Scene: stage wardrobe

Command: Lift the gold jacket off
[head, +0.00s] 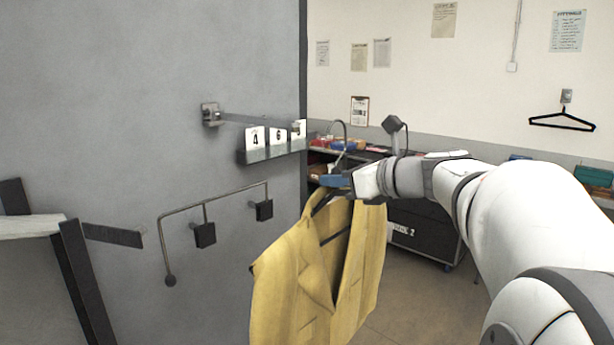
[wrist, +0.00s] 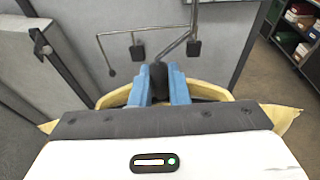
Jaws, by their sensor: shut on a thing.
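The gold jacket (head: 310,265) hangs open-fronted on a dark hanger (head: 327,200) in the head view. My gripper (head: 336,181), with blue fingers, is shut on the hanger's neck just above the collar. The hanger's hook (head: 343,130) rises above the fingers, and no rail shows inside it in the head view. In the wrist view my gripper (wrist: 158,80) closes on the dark hanger neck (wrist: 159,72), with yellow jacket shoulders (wrist: 285,118) showing to either side. The jacket's lower end is cut off by the head view.
A wall rail (head: 258,120) with a numbered rack (head: 270,152) juts from the grey panel (head: 150,80). A lower bent rail (head: 215,200) is left of the jacket. A dark cabinet (head: 420,225) stands behind, and an empty hanger (head: 562,121) hangs at the right.

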